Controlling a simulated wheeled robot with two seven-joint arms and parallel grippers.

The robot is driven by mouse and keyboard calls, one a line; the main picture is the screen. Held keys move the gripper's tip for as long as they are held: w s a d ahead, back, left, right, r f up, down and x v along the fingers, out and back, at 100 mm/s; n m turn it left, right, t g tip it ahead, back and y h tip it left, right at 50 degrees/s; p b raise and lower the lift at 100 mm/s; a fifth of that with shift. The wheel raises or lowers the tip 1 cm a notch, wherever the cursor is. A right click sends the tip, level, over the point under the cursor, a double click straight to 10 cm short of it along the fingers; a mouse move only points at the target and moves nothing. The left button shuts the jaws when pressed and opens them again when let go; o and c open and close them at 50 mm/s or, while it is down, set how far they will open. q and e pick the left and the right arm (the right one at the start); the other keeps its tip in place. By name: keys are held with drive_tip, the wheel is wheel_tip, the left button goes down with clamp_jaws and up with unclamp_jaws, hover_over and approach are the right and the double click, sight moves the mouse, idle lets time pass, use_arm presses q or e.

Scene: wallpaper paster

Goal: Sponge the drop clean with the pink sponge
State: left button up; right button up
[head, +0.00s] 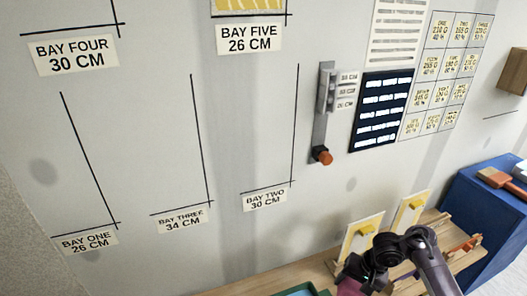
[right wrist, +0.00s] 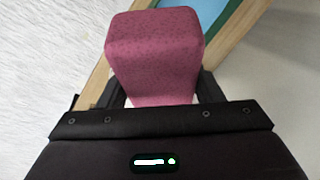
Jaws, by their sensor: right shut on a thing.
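The pink sponge (right wrist: 155,55) is held between the fingers of my right gripper (right wrist: 160,95) in the right wrist view. In the head view, my right gripper (head: 364,276) is low at the bottom right, in front of the wall, with a sliver of the sponge (head: 350,288) below it. The sponge is apart from the wall paper. A strip of yellow patterned paper (head: 248,6) shows at the top edge, above the BAY FIVE label; most of it is out of frame. My left gripper is not in view.
A wooden bench (head: 325,270) with a teal tray (head: 300,290) runs along the bottom. Yellow-faced boards (head: 360,238) stand behind my right arm. A blue cabinet (head: 490,215) is at right. Several marked bays and labels are on the wall.

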drive_tip(key=s+a+r+n+g, duration=0.1)
drive_tip(key=a+r+n, duration=0.3)
drive_tip(key=a+r, duration=0.7)
drive_tip(key=a+r+n+g, duration=0.1)
drive_tip(key=a+r+n, duration=0.3)
drive_tip(key=a+r, duration=0.7)
drive_tip(key=s+d+r+n, duration=0.1)
drive_tip(key=s+d+r, duration=0.15)
drive_tip(key=s, duration=0.45)
drive_tip(key=w+d+m, duration=0.2)
drive_tip(key=d+m, duration=0.1)
drive_tip(key=d, duration=0.9)
wheel_tip(320, 180, down, 8)
drive_tip(key=b, duration=0.7)
drive_tip(key=shift+w+d+m+t+b, duration=0.2)
drive_tip(key=shift+d+m+t+b, duration=0.1)
drive_tip(key=shift+d+b, duration=0.1)
